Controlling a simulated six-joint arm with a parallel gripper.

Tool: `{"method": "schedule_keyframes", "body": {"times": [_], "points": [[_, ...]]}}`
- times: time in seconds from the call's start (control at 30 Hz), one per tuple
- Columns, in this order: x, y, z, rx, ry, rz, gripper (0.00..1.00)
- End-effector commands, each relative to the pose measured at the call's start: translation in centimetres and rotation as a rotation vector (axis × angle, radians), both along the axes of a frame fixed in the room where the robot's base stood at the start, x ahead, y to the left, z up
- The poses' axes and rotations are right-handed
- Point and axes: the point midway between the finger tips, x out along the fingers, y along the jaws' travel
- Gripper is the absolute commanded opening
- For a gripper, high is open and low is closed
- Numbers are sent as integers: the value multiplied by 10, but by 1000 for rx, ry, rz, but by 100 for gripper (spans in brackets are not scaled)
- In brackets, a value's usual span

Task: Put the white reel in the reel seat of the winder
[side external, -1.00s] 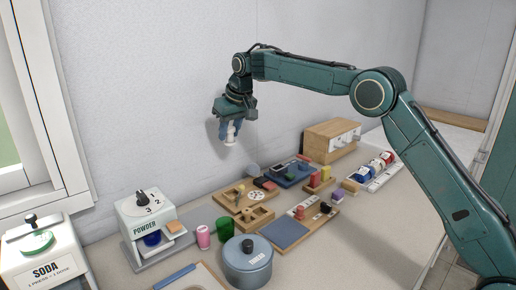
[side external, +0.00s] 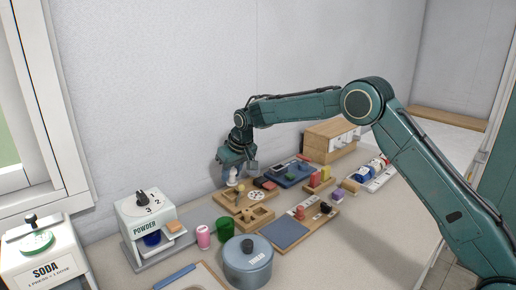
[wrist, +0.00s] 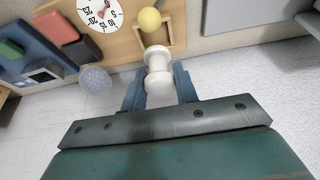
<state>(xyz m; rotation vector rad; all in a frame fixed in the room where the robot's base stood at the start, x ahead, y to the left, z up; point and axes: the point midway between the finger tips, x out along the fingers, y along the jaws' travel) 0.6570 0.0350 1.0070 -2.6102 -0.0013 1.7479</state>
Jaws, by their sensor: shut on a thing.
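My gripper (side external: 236,168) is shut on the white reel (wrist: 158,68), which sits between the two blue fingers in the wrist view. The reel also shows in the side view (side external: 232,178), upright below the jaws. It is close to the back edge of the winder (side external: 228,200), a wooden board with a numbered white dial (wrist: 100,14) and a yellow ball knob (wrist: 150,19). In the wrist view a square wooden frame (wrist: 179,34), seemingly the reel seat, lies just beyond the reel, partly hidden by it and the knob. I cannot tell whether the reel touches the board.
A speckled grey ball (wrist: 95,79) lies beside the winder. A wooden block with hollows (side external: 252,220), a blue tray (side external: 290,174) and a green cup (side external: 224,229) stand nearby. The powder dispenser (side external: 146,213) is at the left. The wall is close behind.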

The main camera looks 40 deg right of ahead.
Motion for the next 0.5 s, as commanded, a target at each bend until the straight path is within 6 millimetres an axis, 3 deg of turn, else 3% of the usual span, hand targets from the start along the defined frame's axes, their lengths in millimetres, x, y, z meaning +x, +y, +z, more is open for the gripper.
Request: {"method": "schedule_keyframes", "body": {"times": [0.5], "points": [[0,0,-42,0,2,0,8]]}}
